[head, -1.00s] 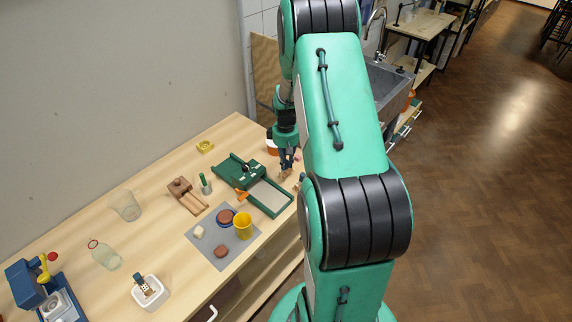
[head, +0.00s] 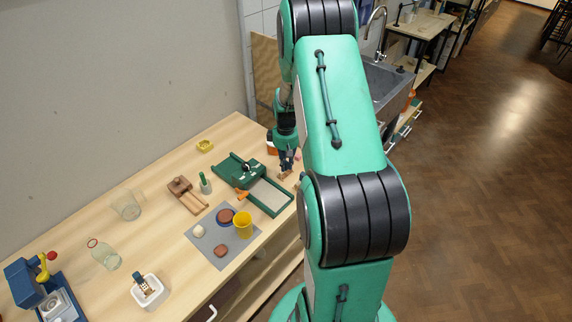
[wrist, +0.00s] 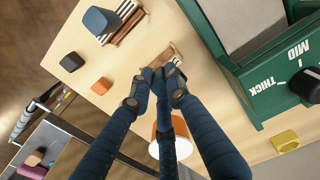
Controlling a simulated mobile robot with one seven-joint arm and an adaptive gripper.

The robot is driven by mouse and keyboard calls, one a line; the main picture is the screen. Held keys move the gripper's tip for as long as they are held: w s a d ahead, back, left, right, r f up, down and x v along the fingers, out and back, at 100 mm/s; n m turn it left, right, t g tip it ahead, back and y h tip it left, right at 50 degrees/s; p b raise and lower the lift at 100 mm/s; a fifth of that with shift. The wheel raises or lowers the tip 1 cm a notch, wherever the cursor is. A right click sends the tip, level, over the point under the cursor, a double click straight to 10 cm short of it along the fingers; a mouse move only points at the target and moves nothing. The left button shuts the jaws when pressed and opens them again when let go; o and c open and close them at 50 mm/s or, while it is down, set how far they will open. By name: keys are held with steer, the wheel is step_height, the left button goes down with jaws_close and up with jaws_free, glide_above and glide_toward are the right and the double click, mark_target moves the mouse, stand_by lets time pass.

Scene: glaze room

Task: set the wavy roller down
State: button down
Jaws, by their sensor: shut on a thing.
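The wavy roller (wrist: 158,62) is a small light-wood piece at the fingertips of my gripper (wrist: 163,74) in the wrist view. My dark blue fingers are closed on it and hide part of it. In the head view my gripper (head: 287,164) is over the far right part of the worktable (head: 170,235), just beyond the green slab roller (head: 239,172), with the wooden piece (head: 285,175) at its tips. I cannot tell whether the roller touches the table.
In the wrist view the slab roller's dial (wrist: 306,85) is to the right. A white and orange container (wrist: 169,146) is below the fingers. Bare wood lies between. The table's edge is near.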

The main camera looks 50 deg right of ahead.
steer(key=c, duration=1.7)
jaws_free()
steer(key=shift+s+a+f, duration=0.15)
steer(key=shift+s+f, duration=0.1)
steer(key=shift+f, duration=0.25)
steer(key=shift+o, duration=0.2)
steer(key=shift+w+r, duration=0.1)
steer(key=shift+r, duration=0.1)
steer(key=shift+r+p, duration=0.35)
steer(key=shift+r, duration=0.25)
step_height(320, 180, up, 12)
steer(key=shift+p, duration=0.3)
steer(key=shift+w, duration=0.15)
steer(key=shift+r, duration=0.1)
